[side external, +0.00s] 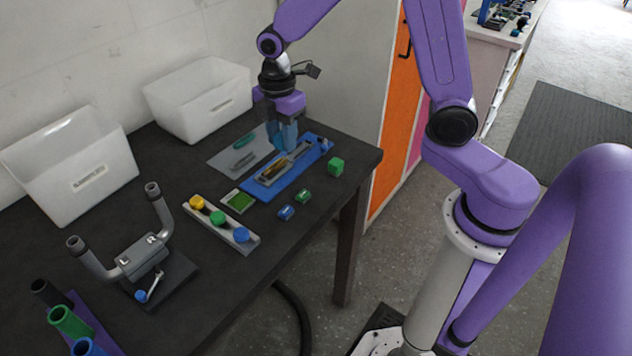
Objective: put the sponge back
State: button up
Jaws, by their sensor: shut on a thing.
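My gripper (286,148) points down over the back part of the blue tray (260,192), close to its surface. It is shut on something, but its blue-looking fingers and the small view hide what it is. I cannot make out a clear sponge. A flat green pad (239,201) lies in a small pale holder in front of the tray. The blue tray holds a grey insert with a long yellowish and dark item (277,166).
Two white bins (75,178) (205,110) stand along the wall. A grey strip with yellow, green and blue knobs (222,222), small blue (286,212) and green (304,196) blocks, and a handlebar stand (137,258) occupy the table. The table's right edge is near the cube.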

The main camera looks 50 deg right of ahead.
jog(key=s+d, duration=0.3)
jog(key=s, duration=0.7)
jog(key=s+d, duration=0.3)
jog(key=s, duration=0.7)
send_over(320, 185)
jog(key=f, duration=0.8)
jog(key=shift+s+f, duration=0.2)
jog(key=shift+s, duration=0.1)
jog(key=shift+w+f, duration=0.3)
jog(key=shift+f, duration=1.55)
jog(key=shift+f, duration=0.1)
jog(key=shift+f, duration=0.1)
jog(key=o, duration=1.1)
